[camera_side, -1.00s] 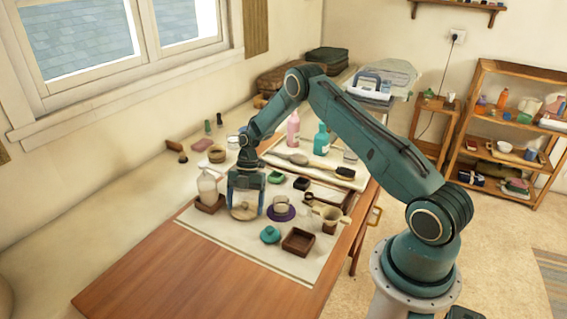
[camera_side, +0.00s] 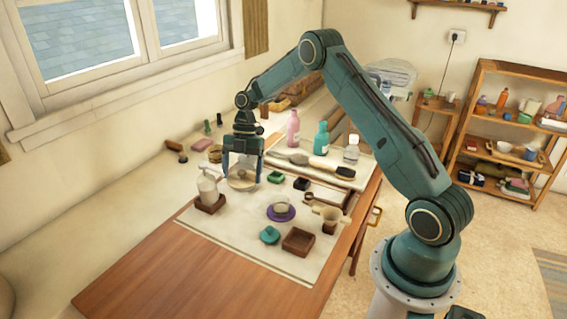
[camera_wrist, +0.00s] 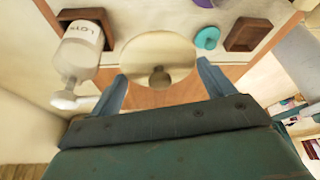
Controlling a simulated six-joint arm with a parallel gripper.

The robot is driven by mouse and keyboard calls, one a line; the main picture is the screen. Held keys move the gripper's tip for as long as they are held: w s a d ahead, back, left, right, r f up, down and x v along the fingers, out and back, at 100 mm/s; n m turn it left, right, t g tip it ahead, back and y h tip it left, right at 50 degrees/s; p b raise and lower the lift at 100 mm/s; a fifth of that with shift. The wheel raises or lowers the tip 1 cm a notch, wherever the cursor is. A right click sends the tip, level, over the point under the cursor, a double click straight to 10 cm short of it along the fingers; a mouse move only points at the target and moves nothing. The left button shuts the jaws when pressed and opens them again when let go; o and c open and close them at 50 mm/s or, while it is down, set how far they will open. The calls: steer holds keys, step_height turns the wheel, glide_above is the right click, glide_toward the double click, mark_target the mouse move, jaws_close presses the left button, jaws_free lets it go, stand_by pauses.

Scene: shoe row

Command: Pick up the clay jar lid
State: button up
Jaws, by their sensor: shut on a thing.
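The clay jar lid (camera_side: 242,184) is a round beige disc. Its brown knob faces the wrist camera in the wrist view, where the lid (camera_wrist: 150,52) sits between the fingers. My gripper (camera_side: 242,176) is shut on the lid's edges from two sides and holds it above the pale mat (camera_side: 240,232). In the wrist view the two blue fingers of my gripper (camera_wrist: 160,78) flank the disc. Part of the lid's far side is hidden behind the fingers in the side view.
A white pump bottle (camera_side: 208,188) in a brown tray stands just left of the lid. Bare wood (camera_side: 150,270) is at the front left.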

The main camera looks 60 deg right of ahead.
steer(key=s, duration=1.8)
steer(key=shift+f, duration=0.2)
steer(key=w+d+m+t+h, duration=0.1)
steer(key=w+d+m+t, duration=0.1)
steer(key=w+m, duration=0.4)
steer(key=w+d+m+t+h, duration=0.1)
steer(key=w+d+m, duration=0.4)
steer(key=w, duration=0.6)
steer(key=w+d+r+m+t+h, duration=0.1)
steer(key=w+d+m+t, duration=0.1)
steer(key=w+d+m, duration=0.2)
steer(key=shift+w+d+m+t, duration=0.25)
steer(key=shift+w+m, duration=1.25)
steer(key=shift+w, duration=1.15)
steer(key=shift+f, duration=0.15)
steer(key=shift+f, duration=2.15)
